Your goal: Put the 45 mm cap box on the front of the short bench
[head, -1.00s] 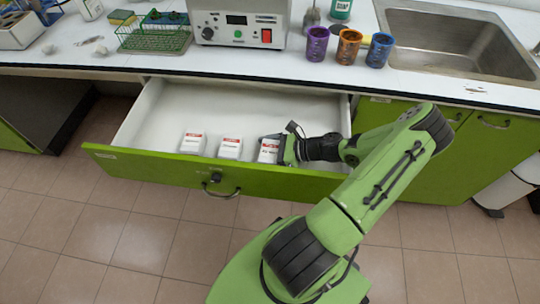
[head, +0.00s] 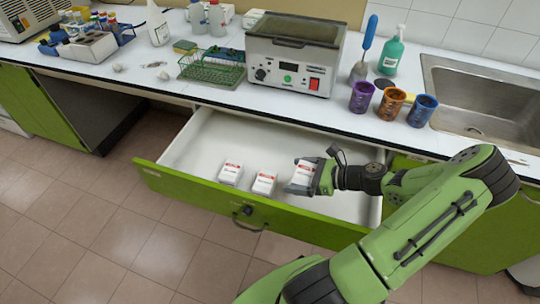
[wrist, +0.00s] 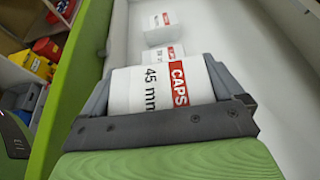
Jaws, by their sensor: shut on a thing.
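The 45 mm cap box (wrist: 158,88), white with a red "CAPS" band, fills the jaws of my gripper (wrist: 160,105) in the wrist view. In the head view my gripper (head: 312,178) is shut on this box (head: 303,172) at the right of the row, over the open drawer (head: 205,135). It seems raised a little above the drawer floor. Two similar white and red boxes stand in the drawer to its left, one nearer (head: 264,183) and one farther left (head: 230,172). The wrist view also shows them beyond the held box. I cannot pick out the short bench.
The counter above the drawer holds a heating device (head: 292,60), a green wire rack (head: 212,66), and purple (head: 361,97), orange (head: 390,103) and blue (head: 422,110) cups near its edge. A sink (head: 490,95) is at the right. The floor in front is clear.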

